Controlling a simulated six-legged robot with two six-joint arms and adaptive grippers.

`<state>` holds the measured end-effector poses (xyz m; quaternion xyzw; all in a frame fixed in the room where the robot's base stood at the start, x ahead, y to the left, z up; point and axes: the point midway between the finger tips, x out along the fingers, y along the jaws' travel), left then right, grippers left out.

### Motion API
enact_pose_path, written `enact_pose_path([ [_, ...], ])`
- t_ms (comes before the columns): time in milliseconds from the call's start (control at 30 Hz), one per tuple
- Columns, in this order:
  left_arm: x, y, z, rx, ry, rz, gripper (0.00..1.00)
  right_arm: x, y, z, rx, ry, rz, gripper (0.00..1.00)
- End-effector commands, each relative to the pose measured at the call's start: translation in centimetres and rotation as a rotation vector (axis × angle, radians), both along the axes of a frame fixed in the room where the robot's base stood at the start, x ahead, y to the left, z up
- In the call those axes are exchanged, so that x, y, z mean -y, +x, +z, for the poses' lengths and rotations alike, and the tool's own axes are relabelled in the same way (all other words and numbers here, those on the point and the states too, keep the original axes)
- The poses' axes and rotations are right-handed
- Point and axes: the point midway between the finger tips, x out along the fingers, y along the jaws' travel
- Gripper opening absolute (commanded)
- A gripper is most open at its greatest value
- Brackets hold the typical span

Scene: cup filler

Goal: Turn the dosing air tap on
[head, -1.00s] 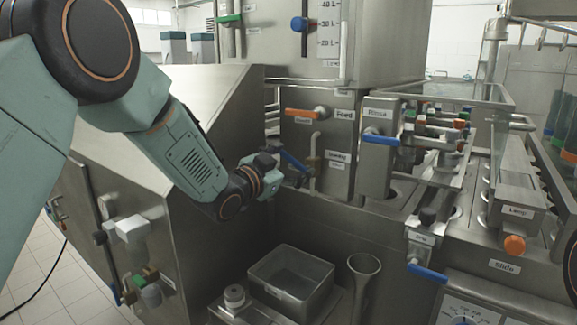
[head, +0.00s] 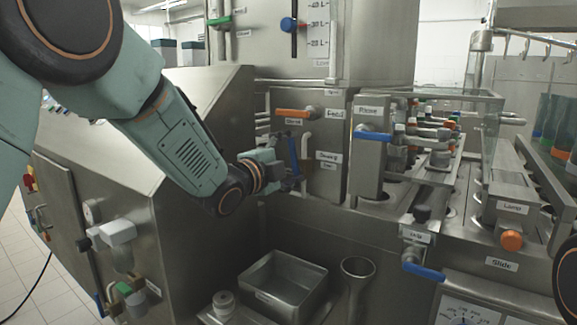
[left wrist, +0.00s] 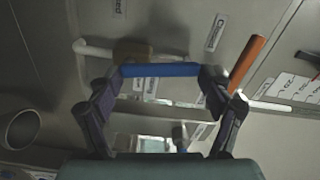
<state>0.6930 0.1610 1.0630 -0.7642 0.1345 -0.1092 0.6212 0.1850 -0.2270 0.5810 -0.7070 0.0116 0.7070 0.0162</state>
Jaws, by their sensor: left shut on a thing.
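The dosing air tap's blue handle (head: 293,152) stands nearly upright beside the label reading Dosing (head: 328,157) on the steel cabinet. White pipe (head: 306,150) shows beside it. My left gripper (head: 288,172) is at the handle. In the left wrist view the blue handle (left wrist: 160,70) spans the space between the two fingertips of the left gripper (left wrist: 162,76), and the gripper is shut on it. The fingers partly hide the handle's ends. My right gripper is not in view.
An orange feed handle (head: 292,113) lies just above, also close by in the left wrist view (left wrist: 247,62). A steel bin (head: 283,287) and a cup-like tube (head: 358,268) stand below.

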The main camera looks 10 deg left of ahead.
Motion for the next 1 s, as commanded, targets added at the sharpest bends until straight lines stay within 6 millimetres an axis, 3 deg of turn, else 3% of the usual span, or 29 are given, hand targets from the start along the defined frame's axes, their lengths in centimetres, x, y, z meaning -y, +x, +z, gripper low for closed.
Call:
enact_pose_path([
  [400, 0.7, -0.2, 0.1, 0.072, 0.180, -0.001, 0.23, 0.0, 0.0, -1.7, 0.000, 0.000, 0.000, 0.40],
  [967, 0.8, -0.2, 0.1, 0.082, 0.213, -0.001, 0.23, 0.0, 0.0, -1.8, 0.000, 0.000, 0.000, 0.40],
  [1000, 0.8, -0.2, 0.1, 0.082, 0.213, -0.002, 0.80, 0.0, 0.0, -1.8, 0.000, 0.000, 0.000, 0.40],
])
